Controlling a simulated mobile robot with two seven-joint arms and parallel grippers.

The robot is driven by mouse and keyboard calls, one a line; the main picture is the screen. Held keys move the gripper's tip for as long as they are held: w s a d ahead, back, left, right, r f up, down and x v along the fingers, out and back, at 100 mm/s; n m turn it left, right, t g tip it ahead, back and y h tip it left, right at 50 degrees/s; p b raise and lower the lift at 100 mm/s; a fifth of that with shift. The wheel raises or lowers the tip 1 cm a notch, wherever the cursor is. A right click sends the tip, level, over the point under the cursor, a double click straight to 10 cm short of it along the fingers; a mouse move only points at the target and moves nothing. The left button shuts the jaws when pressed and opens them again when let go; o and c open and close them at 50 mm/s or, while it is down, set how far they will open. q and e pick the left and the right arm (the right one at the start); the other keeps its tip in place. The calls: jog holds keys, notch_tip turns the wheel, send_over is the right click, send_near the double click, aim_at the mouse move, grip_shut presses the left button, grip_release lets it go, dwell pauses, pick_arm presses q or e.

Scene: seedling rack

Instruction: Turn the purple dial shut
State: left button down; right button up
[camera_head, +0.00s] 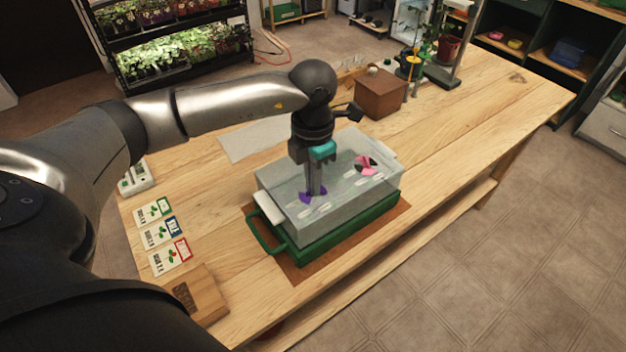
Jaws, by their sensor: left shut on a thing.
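The purple dial (304,197) is on the near left part of the clear lid (335,205) of a propagator box with a green base (345,222). My left gripper (316,190) points straight down from above and is shut on the purple dial. The fingers cover part of the dial, so I cannot tell its exact angle. A second dial, pink and dark (366,164), sits farther right on the same lid. My right gripper is not in view.
The box stands on a brown mat (290,270) on a wooden table (450,140). Seed packets (160,237) lie to the left, with a wooden block (200,295) nearer. A brown box (380,93) and potted plants stand behind. The table's right side is clear.

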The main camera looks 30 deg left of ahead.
pick_arm(q)
jog(key=c, duration=1)
grip_release()
jog(key=shift+r, duration=0.1)
notch_tip(320, 180, up, 15)
jog(key=shift+r+p, duration=0.1)
jog(key=shift+p, duration=0.35)
